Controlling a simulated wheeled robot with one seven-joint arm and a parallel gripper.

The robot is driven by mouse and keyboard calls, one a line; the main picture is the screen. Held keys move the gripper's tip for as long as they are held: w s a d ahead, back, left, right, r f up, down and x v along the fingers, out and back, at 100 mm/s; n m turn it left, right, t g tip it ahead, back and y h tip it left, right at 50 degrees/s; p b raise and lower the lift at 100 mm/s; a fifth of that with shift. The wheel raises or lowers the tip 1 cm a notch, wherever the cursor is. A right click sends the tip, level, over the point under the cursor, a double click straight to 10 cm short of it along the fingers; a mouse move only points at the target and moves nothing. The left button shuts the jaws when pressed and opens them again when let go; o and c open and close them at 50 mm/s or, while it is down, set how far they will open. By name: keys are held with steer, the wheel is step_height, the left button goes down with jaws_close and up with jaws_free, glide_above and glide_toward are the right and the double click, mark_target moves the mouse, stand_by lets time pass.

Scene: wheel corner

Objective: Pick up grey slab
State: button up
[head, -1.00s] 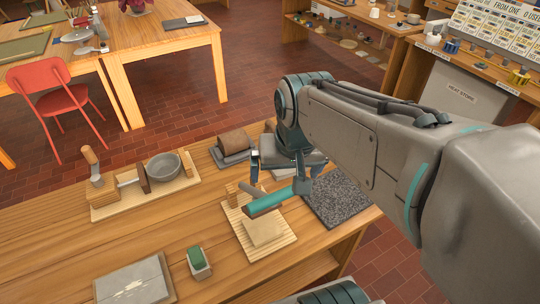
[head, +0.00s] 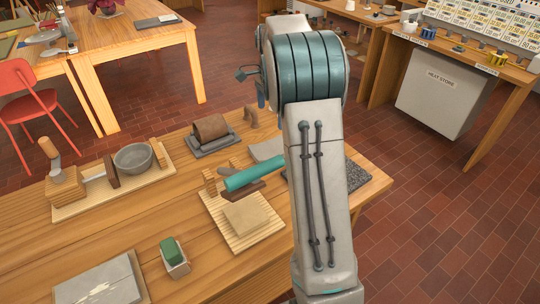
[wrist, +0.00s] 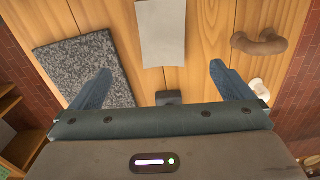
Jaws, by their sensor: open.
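A flat, plain grey slab (head: 268,150) lies on the wooden bench, partly hidden by my arm in the head view. In the wrist view the grey slab (wrist: 162,32) lies ahead of the fingertips, near the middle, its far end cut off by the frame. My gripper (wrist: 160,72) is open and empty, its two blue fingers wide apart above the bench. The slab is apart from both fingers. In the head view my gripper is mostly hidden behind the arm. Another grey slab (head: 104,284) lies on a board at the front left.
A speckled dark slab (wrist: 85,70) lies left of the grey slab in the wrist view, and a brown arched piece (wrist: 259,43) lies right.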

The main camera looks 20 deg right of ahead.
steer(key=f, duration=0.1)
glide_above(270, 149)
steer(key=f, duration=0.7)
steer(key=shift+d+f, duration=0.1)
steer(key=shift+d, duration=0.15)
steer(key=shift+a+f, duration=0.15)
steer(key=shift+f, duration=2.9)
steer(key=shift+c, duration=0.3)
steer(key=c, duration=1.2)
steer(key=shift+r, duration=0.1)
